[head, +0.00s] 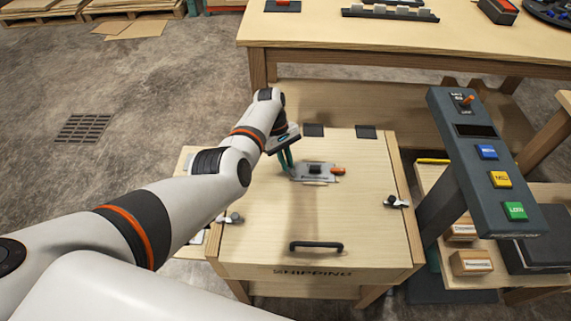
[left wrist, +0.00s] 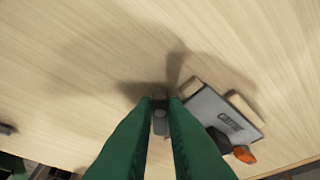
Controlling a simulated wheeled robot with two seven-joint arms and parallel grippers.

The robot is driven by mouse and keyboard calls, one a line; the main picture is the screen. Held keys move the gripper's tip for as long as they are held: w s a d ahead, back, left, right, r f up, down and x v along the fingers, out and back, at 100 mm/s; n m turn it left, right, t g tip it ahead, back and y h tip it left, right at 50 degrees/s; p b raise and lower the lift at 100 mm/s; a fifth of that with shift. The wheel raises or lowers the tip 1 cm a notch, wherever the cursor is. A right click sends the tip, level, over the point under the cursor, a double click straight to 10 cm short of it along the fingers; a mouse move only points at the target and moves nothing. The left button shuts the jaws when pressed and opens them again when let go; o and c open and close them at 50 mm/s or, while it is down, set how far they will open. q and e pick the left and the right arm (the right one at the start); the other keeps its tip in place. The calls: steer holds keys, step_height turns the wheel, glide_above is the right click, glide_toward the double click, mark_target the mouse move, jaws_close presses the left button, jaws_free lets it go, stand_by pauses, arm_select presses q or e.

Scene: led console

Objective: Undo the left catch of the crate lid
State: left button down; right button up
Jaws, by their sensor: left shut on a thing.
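The pale wooden crate lid (head: 350,215) lies closed on a crate marked SHIPPING. The right catch (head: 397,202) is at the right edge. My left gripper (head: 287,162) is over the far left part of the lid, well beyond the left catch. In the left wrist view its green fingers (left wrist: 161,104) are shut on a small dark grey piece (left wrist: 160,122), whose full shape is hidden. My right gripper is not in view.
A grey labelled plate (left wrist: 222,112) with an orange knob (left wrist: 244,154) lies beside the fingers. A black handle (head: 316,246) is near the lid's front. A button console (head: 490,165) stands right, a wooden table (head: 400,55) behind.

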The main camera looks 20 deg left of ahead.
arm_select(q)
steer(key=m+b, duration=0.1)
steer(key=m, duration=0.1)
steer(key=m+g+y+b, duration=0.1)
steer(key=m+b, duration=0.1)
steer(key=shift+w+d+f+m, duration=0.15)
steer(key=shift+f+m, duration=0.05)
steer(key=shift+m, duration=0.1)
steer(key=shift+d+r+m+g+y+b, duration=0.1)
steer(key=shift+m+g+y+b, duration=0.45)
steer(key=shift+m+b, duration=0.85)
steer(key=shift+m+y, duration=0.25)
steer(key=shift+m, duration=0.15)
steer(key=c, duration=1.5)
jaws_free()
steer(key=shift+t, duration=0.25)
steer(key=shift+o, duration=0.2)
steer(key=shift+r, duration=0.15)
